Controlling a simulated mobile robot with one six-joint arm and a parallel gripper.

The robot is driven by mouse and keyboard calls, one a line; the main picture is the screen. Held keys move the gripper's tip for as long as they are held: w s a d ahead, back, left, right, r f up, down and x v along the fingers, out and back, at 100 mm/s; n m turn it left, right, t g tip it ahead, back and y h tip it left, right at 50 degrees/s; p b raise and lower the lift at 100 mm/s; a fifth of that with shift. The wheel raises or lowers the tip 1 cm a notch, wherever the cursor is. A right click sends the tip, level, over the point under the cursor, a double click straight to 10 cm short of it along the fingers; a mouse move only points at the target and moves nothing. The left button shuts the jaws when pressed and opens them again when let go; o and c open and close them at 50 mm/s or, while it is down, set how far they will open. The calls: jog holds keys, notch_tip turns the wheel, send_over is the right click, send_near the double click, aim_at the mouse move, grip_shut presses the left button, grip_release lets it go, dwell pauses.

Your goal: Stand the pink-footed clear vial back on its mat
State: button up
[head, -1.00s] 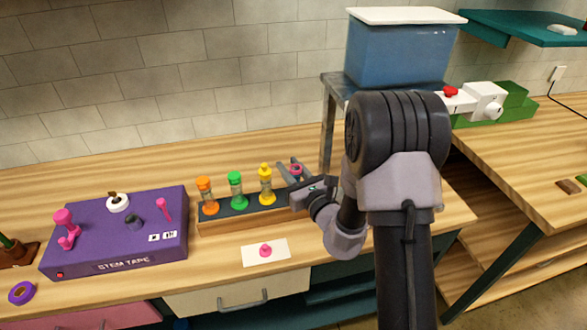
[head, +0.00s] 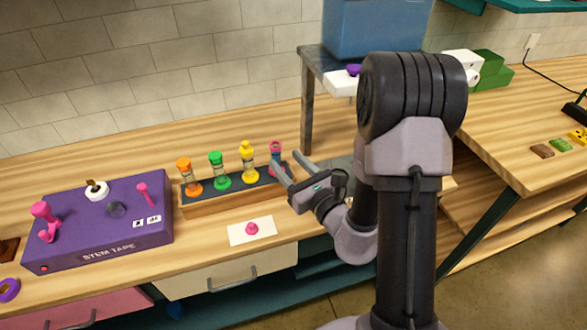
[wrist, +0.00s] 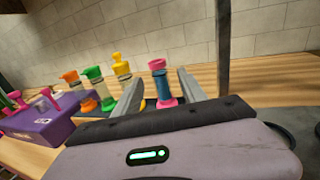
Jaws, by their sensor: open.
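The pink-footed vial (head: 275,149) stands upright at the right end of the tray row, with a pink ring at its top. In the wrist view the vial (wrist: 159,84) shows a pink foot and a blue-looking middle. My gripper (head: 284,160) is open, its fingers pointing at the vial. In the wrist view the vial appears between the two fingers (wrist: 160,92), with a gap on each side.
The wooden tray (head: 215,205) also holds orange (head: 185,174), green (head: 216,158) and yellow (head: 247,150) vials, close left of my gripper. A purple stem tape box (head: 110,232) stands further left. A grey stand leg (head: 306,115) rises behind.

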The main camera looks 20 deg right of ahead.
jog(key=s+a+r+n+g+y+p, duration=0.6)
jog(key=s+a+r+n+g+y, duration=0.45)
jog(key=a+r+n, duration=0.5)
jog(key=s+a+f+n+g, duration=0.1)
jog(key=s+a+n+g, duration=0.35)
jog(key=s, duration=0.45)
jog(key=s+d+f+n+g+h, duration=0.2)
jog(key=s+d+f+n+h, duration=0.1)
jog(key=s+d+n+h, duration=0.4)
jog(key=w+d+r+n+t+h, duration=0.1)
jog(key=d+r+t+h, duration=0.3)
jog(key=d+t+h, duration=0.1)
jog(key=shift+w+d+r+n+h, duration=0.3)
jog(key=shift+d+h, duration=0.25)
jog(key=shift+d, duration=0.35)
